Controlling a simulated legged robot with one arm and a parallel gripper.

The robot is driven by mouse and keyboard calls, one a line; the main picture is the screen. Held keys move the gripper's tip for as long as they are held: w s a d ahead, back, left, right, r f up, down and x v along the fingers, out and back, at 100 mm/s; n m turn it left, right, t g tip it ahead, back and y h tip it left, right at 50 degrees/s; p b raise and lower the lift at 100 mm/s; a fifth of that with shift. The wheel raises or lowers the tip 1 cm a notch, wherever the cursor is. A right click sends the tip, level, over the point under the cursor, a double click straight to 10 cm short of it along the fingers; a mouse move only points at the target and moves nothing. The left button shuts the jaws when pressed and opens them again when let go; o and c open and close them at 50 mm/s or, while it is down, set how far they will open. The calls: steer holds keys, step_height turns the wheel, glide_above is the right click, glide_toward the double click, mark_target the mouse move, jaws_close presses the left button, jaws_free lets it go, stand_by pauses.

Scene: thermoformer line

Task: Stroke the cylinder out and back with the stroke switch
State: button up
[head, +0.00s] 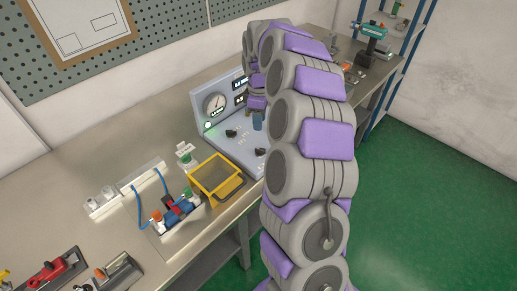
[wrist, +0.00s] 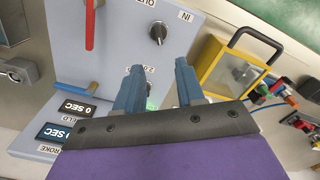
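The control panel (head: 203,101) stands on the bench with a round gauge and lit readouts. In the wrist view, a dark rotary switch (wrist: 158,32) on the panel (wrist: 205,45) sits beneath upside-down labels, one reading IN and the other apparently OUT. My gripper (wrist: 159,66) has its two blue fingers apart with nothing between them, and the switch shows beyond the fingertips. I see no contact with it. In the head view my arm hides part of the panel, and a blue finger (head: 257,121) shows over it. I cannot pick out the cylinder for certain.
A yellow-framed box (head: 215,180) with a black handle stands beside the panel; it also shows in the wrist view (wrist: 212,62). A red lever (wrist: 90,25) rises near the fingers. Blue-and-orange fittings (head: 172,216) with blue tubing lie left of the box.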

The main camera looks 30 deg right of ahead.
mark_target(260, 150)
steer(key=f+b, duration=0.1)
steer(key=f, duration=0.7)
steer(key=f+b, duration=0.1)
steer(key=f, duration=0.3)
steer(key=shift+d+f+b, duration=0.3)
steer(key=shift+b, duration=0.05)
steer(key=shift+a+f, duration=0.1)
steer(key=shift+f, duration=0.5)
steer(key=shift+c, duration=0.2)
jaws_close()
